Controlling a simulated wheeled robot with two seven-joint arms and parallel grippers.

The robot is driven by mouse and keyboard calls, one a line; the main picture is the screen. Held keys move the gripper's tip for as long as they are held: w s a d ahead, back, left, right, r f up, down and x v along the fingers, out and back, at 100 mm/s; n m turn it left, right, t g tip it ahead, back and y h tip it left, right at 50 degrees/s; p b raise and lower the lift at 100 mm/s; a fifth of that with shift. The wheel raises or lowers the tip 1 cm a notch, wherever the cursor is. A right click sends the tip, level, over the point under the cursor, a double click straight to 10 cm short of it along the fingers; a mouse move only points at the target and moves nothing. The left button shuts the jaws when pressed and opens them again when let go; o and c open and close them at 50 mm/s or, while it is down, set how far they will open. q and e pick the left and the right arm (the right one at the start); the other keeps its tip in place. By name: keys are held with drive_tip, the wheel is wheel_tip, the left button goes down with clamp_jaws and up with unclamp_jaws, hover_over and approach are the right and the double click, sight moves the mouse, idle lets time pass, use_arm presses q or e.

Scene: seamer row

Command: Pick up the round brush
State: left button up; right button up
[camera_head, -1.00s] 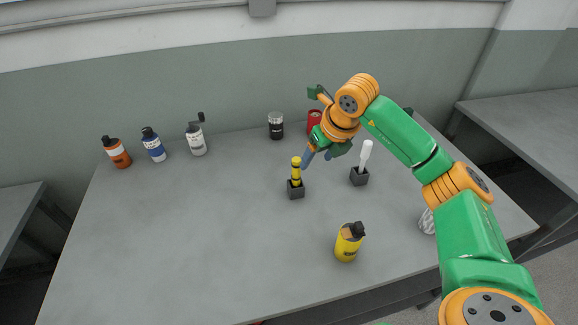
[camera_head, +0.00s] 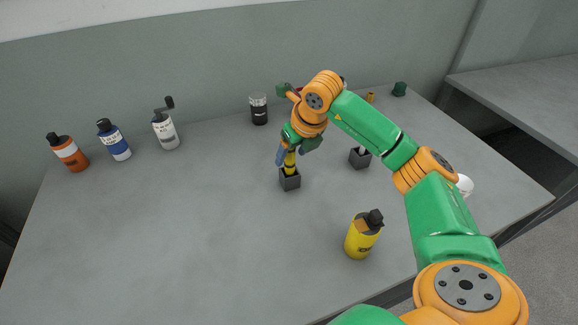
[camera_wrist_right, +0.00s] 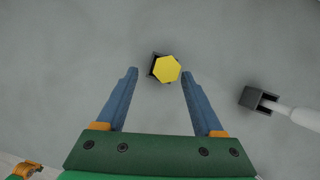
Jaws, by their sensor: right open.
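A yellow tool with black bands (camera_head: 290,168) stands upright in a small dark block (camera_head: 290,181). In the right wrist view its yellow hexagonal end (camera_wrist_right: 167,69) shows from above. A white tool (camera_wrist_right: 297,114) stands in a second dark block (camera_head: 360,158), mostly hidden behind my right arm in the head view. No bristles show on either tool, so I cannot tell which is the round brush. My right gripper (camera_wrist_right: 158,72) is open above the yellow tool, its end between the fingertips, nearer the right finger. My left gripper is out of view.
A yellow bottle (camera_head: 361,238) stands near the table's front edge. Orange (camera_head: 69,155), blue-and-white (camera_head: 115,142) and grey (camera_head: 165,132) bottles and a black jar (camera_head: 259,110) line the back. The table's left middle is clear.

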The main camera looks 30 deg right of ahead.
sight(287, 159)
drive_tip(key=p+x, duration=0.1)
drive_tip(key=x, duration=0.1)
drive_tip(key=w+p+x, duration=0.1)
drive_tip(key=x, duration=0.2)
drive_tip(key=shift+d, duration=0.2)
drive_tip(key=shift+w+f, duration=0.1)
drive_tip(key=shift+f, duration=0.1)
clamp_jaws()
